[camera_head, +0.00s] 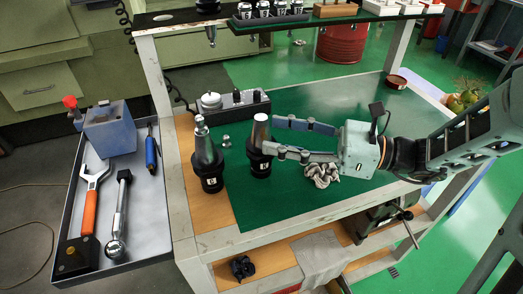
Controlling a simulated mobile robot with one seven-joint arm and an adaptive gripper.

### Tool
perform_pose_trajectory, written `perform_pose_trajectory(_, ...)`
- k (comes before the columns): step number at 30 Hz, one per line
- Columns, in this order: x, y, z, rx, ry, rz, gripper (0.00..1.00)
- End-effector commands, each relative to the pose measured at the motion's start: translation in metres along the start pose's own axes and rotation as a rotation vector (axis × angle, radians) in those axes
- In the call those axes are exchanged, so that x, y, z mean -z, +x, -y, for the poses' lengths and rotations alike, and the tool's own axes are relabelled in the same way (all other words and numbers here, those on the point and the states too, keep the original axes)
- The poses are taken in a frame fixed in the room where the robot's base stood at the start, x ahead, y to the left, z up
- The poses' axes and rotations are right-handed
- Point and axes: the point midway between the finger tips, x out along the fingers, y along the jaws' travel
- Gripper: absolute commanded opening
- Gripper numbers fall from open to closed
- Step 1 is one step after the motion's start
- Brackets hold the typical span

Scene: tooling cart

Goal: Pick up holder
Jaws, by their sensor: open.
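Two black tool holders with silver tapered tops stand upright at the left end of the green cart top (340,100). The right holder (260,165) is directly in front of my gripper, and the left holder (208,170) has a stud on its tip. My gripper (271,135) reaches in from the right and is open. Its lower finger overlaps the right holder's upper part in the picture; the upper finger ends just right of its tip. I cannot tell whether either finger touches it.
A crumpled grey cloth (322,172) lies below my gripper. A black box with knobs (236,105) stands behind the holders. A side tray (148,215) at left holds a blue block, a wrench and other tools. A raised shelf (335,17) crosses the back.

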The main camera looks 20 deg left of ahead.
Motion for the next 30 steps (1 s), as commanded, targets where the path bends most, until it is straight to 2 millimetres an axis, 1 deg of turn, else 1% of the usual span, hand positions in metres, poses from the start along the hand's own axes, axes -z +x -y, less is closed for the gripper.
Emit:
perform_pose_trajectory(1, 0.002, 0.009, -0.002, -0.006, 0.000, 0.001, 0.49)
perform_pose_trajectory(3, 0.003, 0.020, -0.003, -0.005, 0.001, 0.000, 0.49)
perform_pose_trajectory(7, 0.002, 0.036, -0.003, -0.004, 0.001, 0.001, 0.49)
perform_pose_trajectory(10, 0.002, 0.041, -0.002, -0.003, 0.001, 0.000, 0.49)
perform_pose_trajectory(16, 0.001, 0.041, -0.002, -0.002, 0.001, 0.000, 0.49)
perform_pose_trajectory(27, 0.001, 0.041, -0.002, -0.002, 0.001, 0.000, 0.08)
perform_pose_trajectory(29, 0.001, 0.041, -0.002, -0.002, 0.001, 0.000, 0.01)
perform_pose_trajectory(30, 0.001, 0.041, -0.002, -0.002, 0.001, 0.000, 0.00)
